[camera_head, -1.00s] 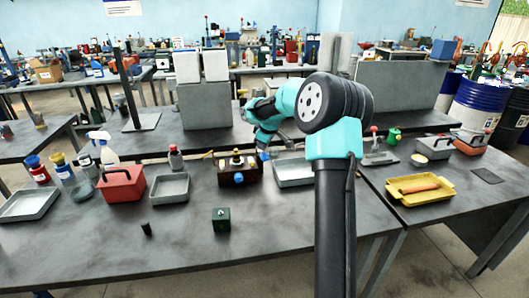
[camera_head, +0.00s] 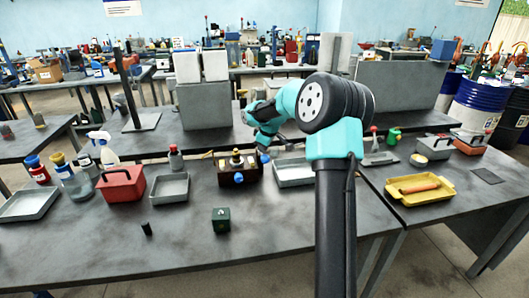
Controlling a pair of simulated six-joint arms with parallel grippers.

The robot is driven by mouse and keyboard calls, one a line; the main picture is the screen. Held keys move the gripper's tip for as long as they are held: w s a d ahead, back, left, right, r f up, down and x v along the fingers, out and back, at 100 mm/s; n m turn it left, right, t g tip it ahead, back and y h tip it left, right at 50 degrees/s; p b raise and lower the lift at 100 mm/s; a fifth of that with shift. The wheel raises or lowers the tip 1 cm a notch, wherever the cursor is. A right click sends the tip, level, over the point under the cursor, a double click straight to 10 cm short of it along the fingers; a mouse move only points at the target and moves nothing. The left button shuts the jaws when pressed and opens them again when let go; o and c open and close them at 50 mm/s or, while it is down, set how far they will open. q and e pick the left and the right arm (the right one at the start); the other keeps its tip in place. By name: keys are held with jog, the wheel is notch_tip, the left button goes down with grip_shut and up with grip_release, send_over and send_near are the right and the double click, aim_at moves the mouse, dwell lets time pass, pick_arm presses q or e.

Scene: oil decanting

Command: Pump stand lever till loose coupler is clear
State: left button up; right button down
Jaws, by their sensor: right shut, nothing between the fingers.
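A dark brown box (camera_head: 238,176) with brass-coloured fittings on top and a blue knob on its front sits mid-table. I cannot tell which fitting, if any, is the loose coupler. A small grey stand (camera_head: 380,158) with an upright red-knobbed lever (camera_head: 374,138) is right of my arm, near the back of the table. My right gripper (camera_head: 263,156) is small in view, just right of and behind the brown box. It is shut and empty, apart from the lever; whether it touches the box is unclear. My left gripper is not in view.
A grey tray (camera_head: 278,182) is partly hidden behind my right arm. A red caddy (camera_head: 121,198), another grey tray (camera_head: 153,196) and a green cube (camera_head: 221,226) lie left. A yellow tray (camera_head: 402,199) lies right. The front of the table is mostly clear.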

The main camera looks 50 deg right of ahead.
aim_at(264, 155)
jog(key=shift+s+a+f, duration=0.2)
jog(key=shift+s+f, duration=0.05)
jog(key=shift+f, duration=0.4)
jog(key=shift+s+a+f, duration=0.15)
jog(key=shift+s+f, duration=0.1)
jog(key=shift+f, duration=0.35)
jog(key=shift+s+a+f, duration=0.2)
jog(key=shift+s+f, duration=0.05)
jog(key=shift+f, duration=0.4)
dwell(2.6)
dwell(0.5)
jog(key=shift+w+d+r, duration=0.3)
jog(key=shift+w+r, duration=0.1)
jog(key=shift+r, duration=0.6)
jog(key=shift+w+d+r, duration=0.25)
jog(key=shift+w+r, duration=0.1)
jog(key=shift+r, duration=0.6)
jog(key=shift+w+d+r, duration=0.3)
jog(key=shift+w+r, duration=0.1)
jog(key=shift+r, duration=0.6)
jog(key=shift+r, duration=0.1)
jog(key=shift+w+d+r, duration=0.2)
jog(key=shift+w+r, duration=0.1)
jog(key=shift+r, duration=0.45)
jog(key=shift+w+d+r, duration=0.25)
jog(key=shift+w+r, duration=0.05)
jog(key=shift+r, duration=0.4)
jog(key=shift+w+d+r, duration=0.2)
jog(key=shift+w+r, duration=0.1)
jog(key=shift+r, duration=0.45)
